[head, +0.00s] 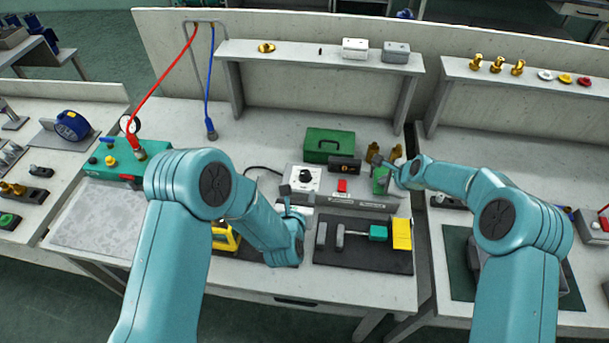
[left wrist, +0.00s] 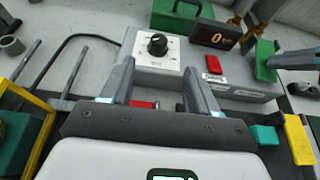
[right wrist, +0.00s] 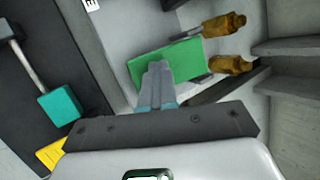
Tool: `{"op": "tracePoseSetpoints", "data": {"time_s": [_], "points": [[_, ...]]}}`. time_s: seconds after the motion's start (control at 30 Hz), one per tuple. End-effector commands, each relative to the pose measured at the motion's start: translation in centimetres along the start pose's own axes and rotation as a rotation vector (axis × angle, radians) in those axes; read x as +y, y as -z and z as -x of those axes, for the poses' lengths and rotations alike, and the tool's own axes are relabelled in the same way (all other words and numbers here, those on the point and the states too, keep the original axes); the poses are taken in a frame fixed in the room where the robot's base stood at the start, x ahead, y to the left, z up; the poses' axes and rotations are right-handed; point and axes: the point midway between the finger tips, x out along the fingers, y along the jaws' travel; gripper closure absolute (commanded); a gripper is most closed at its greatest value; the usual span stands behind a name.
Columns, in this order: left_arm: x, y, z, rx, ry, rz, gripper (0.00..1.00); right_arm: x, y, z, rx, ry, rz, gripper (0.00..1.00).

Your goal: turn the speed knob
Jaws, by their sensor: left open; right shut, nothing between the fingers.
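The speed knob (head: 306,174) is a black round knob on a white dial plate, on top of a grey control box (left wrist: 150,68). In the left wrist view the knob (left wrist: 157,44) shows whole, with a light pointer mark at its top. My left gripper (head: 294,199) is open and empty, on the near side of the knob. Its two fingers (left wrist: 158,82) point toward the knob, one to each side, apart from it. My right gripper (head: 381,162) is shut and empty, over a green block (right wrist: 178,62); I cannot tell whether it touches.
A black display (left wrist: 218,36) with an orange 0 and a red switch (left wrist: 215,64) are right of the knob. A green toolbox (head: 329,144) stands behind. A dark mat (head: 362,258) with a mallet and a yellow block lies in front. Brass fittings (right wrist: 226,64) stand near my right gripper.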

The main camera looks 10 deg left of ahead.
Motion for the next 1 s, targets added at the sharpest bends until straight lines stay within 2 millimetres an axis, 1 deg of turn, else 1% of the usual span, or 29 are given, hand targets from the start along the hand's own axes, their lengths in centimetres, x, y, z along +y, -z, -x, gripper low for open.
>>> {"op": "tracePoseSetpoints", "data": {"time_s": [0.03, 0.17, 0.3, 0.4, 0.5, 0.6, 0.7, 1.0], "points": [[0.0, 0.0, -0.6, -0.002, -0.001, 0.005, 0.4, 0.2, 0.0, -0.1, 0.0, -0.006, -0.001, 1.0], [0.1, 0.1, -2.9, -0.002, -0.003, 0.006, 0.4, 0.2, 0.0, -0.1, 0.0, -0.006, -0.001, 1.0], [0.1, 0.1, -6.1, -0.002, -0.003, 0.004, 0.4, 0.2, 0.0, -0.1, 0.0, -0.005, 0.0, 1.0], [0.1, 0.1, -8.1, -0.001, -0.002, 0.003, 0.4, 0.2, 0.0, -0.1, 0.0, -0.005, 0.0, 1.0], [0.1, 0.1, -9.6, 0.0, -0.002, 0.003, 0.4, 0.2, 0.0, -0.1, 0.0, -0.005, 0.0, 1.0], [0.1, 0.1, -10.7, 0.0, -0.002, 0.003, 0.4, 0.2, 0.0, -0.1, 0.0, -0.005, 0.0, 1.0], [0.1, 0.1, -11.3, 0.001, -0.002, 0.002, 0.4, 0.2, 0.0, -0.1, 0.0, -0.004, 0.0, 1.0], [0.1, 0.1, -11.6, 0.002, -0.001, 0.001, 0.4, 0.2, 0.0, -0.1, 0.0, -0.004, 0.0, 1.0]]}}
